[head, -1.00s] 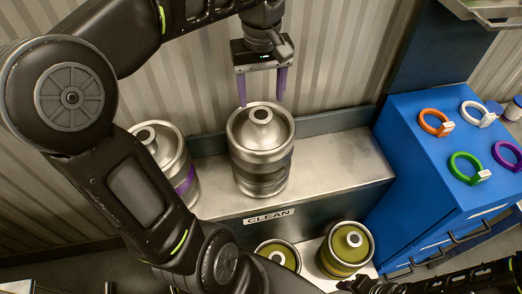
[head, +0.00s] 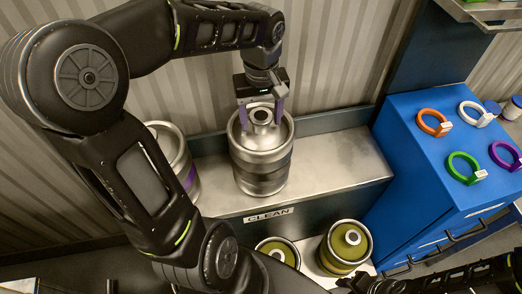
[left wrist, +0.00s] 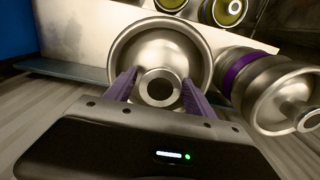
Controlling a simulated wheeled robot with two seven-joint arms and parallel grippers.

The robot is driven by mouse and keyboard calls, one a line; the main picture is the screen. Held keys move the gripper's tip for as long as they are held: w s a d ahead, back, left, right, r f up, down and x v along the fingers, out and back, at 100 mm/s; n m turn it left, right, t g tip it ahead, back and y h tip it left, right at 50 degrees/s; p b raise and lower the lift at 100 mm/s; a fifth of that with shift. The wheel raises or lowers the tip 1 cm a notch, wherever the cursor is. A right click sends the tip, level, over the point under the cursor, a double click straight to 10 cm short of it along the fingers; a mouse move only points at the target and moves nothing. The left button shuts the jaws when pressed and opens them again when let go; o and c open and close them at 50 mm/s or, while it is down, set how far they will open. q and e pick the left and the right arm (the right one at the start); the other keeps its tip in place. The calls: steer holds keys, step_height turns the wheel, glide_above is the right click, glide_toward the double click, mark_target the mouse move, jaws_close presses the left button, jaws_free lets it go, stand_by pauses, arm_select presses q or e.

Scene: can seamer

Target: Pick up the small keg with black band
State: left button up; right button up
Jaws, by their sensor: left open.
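A silver keg (head: 262,172) stands upright on the metal shelf; a black band is hard to make out on it. My left gripper (head: 262,116) is above its top, pointing down, with purple fingers apart on either side of the keg's raised neck. In the left wrist view, the open left gripper (left wrist: 159,90) has one finger on each side of the neck of the keg (left wrist: 160,45). I cannot tell whether the fingers touch it.
A purple-banded keg (head: 172,150) stands close on the left, partly behind my left arm. Two green-topped kegs (head: 346,243) (head: 279,250) stand lower in front. A blue cabinet (head: 405,160) with coloured rings is on the right. The shelf (head: 340,165) is clear right of the keg.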

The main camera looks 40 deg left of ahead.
arm_select(q)
steer(key=shift+f, duration=0.1)
steer(key=shift+c, duration=0.5)
jaws_close()
stand_by(0.5)
